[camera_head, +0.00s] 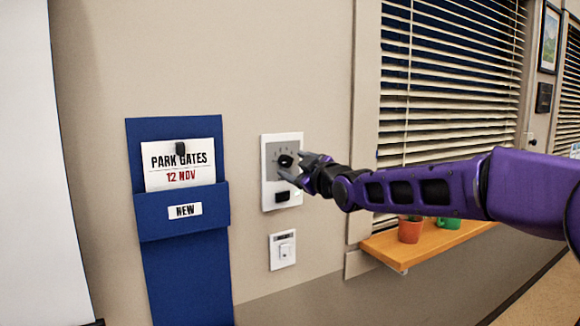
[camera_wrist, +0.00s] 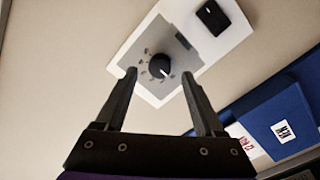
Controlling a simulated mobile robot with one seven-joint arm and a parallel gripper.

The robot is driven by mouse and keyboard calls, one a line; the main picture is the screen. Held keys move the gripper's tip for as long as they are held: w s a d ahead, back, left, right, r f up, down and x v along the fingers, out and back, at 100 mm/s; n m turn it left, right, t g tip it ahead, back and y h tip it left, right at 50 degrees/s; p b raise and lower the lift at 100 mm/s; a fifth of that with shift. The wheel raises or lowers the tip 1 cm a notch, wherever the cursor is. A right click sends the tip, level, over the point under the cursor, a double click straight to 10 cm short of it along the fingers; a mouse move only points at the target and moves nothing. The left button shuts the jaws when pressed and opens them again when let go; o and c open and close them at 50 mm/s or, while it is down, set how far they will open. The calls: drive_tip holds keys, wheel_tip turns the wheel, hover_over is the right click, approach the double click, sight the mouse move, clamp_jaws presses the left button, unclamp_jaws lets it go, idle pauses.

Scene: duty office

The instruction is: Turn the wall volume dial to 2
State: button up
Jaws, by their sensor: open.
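The volume dial is a round black knob (camera_head: 285,160) on a grey face of a white wall plate (camera_head: 268,200). The knob also shows in the wrist view (camera_wrist: 159,65), with small marks around part of it and a white pointer line towards the picture's lower right. The marks are too small to read. My gripper (camera_head: 293,166) is open at the plate. In the wrist view its two fingers (camera_wrist: 160,76) stand apart, with the knob showing between and just beyond their tips. I cannot tell whether they touch it.
A black switch (camera_head: 282,196) sits on the same plate below the knob. A smaller white switch plate (camera_head: 282,250) is lower. A blue wall pocket (camera_head: 184,218) with a notice hangs at left. At right are a blind (camera_head: 450,80) and a wooden sill (camera_head: 430,242) with pots.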

sight(286, 161)
drive_tip(key=shift+x, duration=1.45)
clamp_jaws()
